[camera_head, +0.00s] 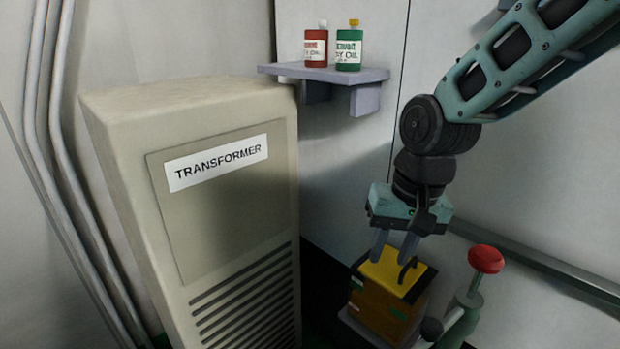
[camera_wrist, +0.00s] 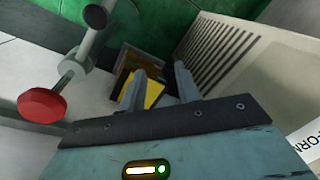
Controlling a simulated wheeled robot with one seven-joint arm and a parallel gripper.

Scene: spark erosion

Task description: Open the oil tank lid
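The oil tank appears to be a small brown box (camera_head: 380,310) with a yellow top (camera_head: 384,266), low in the head view beside the transformer cabinet. A dark hooked piece, perhaps a handle, shows at the right of the yellow top. My gripper (camera_head: 391,258) points down right over this top, with its two fingers apart and nothing visible between them. In the wrist view my gripper (camera_wrist: 160,70) is also open, and the yellow top (camera_wrist: 153,93) shows between the fingers, partly hidden by them. I cannot tell whether the fingertips touch it. The lid looks shut.
A beige transformer cabinet (camera_head: 235,240) stands close on the left. A red knob (camera_head: 486,258) on a grey-green post rises at the right. A wall shelf (camera_head: 335,74) holds a red bottle (camera_head: 315,48) and a green bottle (camera_head: 349,50). A rail runs along the right wall.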

